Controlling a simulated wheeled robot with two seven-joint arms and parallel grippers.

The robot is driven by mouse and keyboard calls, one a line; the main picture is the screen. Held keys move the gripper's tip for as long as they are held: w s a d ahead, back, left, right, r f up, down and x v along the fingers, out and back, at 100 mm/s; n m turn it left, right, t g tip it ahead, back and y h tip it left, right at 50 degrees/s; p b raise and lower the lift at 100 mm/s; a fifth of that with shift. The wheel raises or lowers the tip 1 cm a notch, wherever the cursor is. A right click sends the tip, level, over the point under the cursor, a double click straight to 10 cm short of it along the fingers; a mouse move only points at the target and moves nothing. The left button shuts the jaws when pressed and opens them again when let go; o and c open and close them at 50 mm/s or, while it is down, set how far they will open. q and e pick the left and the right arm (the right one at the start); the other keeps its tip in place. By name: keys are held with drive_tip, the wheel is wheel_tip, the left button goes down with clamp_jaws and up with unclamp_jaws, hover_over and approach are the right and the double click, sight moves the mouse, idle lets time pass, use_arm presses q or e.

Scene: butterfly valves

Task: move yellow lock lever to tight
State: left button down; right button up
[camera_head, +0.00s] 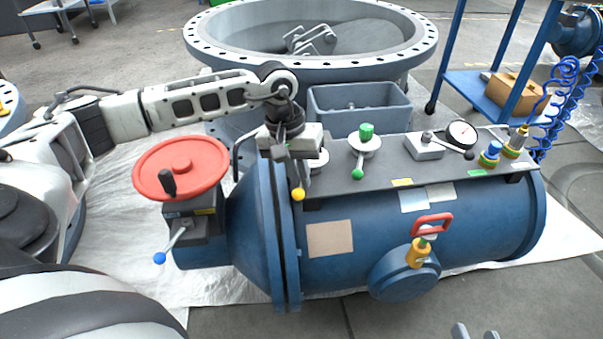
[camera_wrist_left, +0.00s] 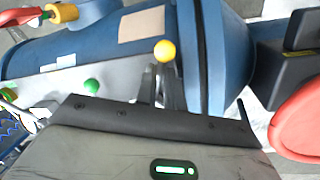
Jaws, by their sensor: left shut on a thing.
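The yellow lock lever (camera_head: 298,194) has a yellow ball end and sits at the left end of the grey top plate on the blue valve body. Its ball points toward the front of the body. My left gripper (camera_head: 295,171) reaches down over it from above and is shut on the lever's shaft, just behind the ball. In the left wrist view the yellow ball (camera_wrist_left: 165,50) shows beyond the fingertips (camera_wrist_left: 160,78); the shaft and pivot are mostly hidden.
A green-handled lever (camera_head: 365,145) stands close to the right of my left gripper. A red handwheel (camera_head: 181,166) and a blue-ball lever (camera_head: 160,257) are at the left. A gauge (camera_head: 461,134) and a red handle (camera_head: 432,224) are further right. A grey bin (camera_head: 360,105) stands behind.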

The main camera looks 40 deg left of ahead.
use_arm(q)
drive_tip(key=c, duration=1.5)
unclamp_jaws()
use_arm(e)
drive_tip(key=shift+w+r, duration=0.1)
use_arm(q)
drive_tip(key=shift+r, duration=0.1)
